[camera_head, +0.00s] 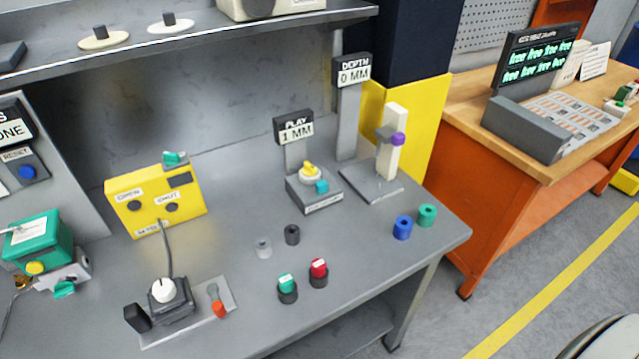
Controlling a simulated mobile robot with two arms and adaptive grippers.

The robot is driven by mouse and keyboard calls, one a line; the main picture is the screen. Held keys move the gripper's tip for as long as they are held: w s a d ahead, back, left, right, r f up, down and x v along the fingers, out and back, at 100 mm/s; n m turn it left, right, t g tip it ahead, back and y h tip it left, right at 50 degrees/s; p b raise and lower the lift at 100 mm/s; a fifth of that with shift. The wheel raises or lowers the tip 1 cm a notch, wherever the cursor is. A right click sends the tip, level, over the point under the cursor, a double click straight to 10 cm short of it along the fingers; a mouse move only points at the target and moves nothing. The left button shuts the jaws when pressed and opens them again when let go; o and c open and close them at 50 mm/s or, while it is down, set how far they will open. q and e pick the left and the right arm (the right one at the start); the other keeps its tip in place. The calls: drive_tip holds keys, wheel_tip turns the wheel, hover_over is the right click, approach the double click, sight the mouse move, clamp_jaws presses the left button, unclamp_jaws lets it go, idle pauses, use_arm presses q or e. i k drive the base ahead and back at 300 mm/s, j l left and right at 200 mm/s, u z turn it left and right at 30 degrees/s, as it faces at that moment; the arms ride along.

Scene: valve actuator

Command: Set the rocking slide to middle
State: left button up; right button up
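No part is readably marked as the rocking slide, so I cannot tell for sure which it is. One candidate is the small grey fixture (316,197) below the "PLAY 1 MM" display (294,130). It carries a yellow knob on a pale round part (310,174) and a teal block (321,186) at its front; its front label is too small to read. To its right, a stand with a white upright (391,140) and a purple knob (398,139) is beside the "DEPTH 0 MM" display (352,72). Neither gripper is in view.
A yellow OPEN/SHUT box (155,203) stands left on the grey bench (225,245). A cabled grey block with a white knob (163,290) is in front. Several small cylinders stand front right, including a blue one (402,228). A shelf (200,38) overhangs the back.

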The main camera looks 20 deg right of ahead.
sight(321, 186)
drive_tip(key=k+l+u, duration=0.1)
drive_tip(key=l+u, duration=0.15)
drive_tip(key=k+l+u, duration=0.2)
drive_tip(key=l, duration=0.2)
drive_tip(key=l+u, duration=0.25)
drive_tip(key=k+l, duration=0.05)
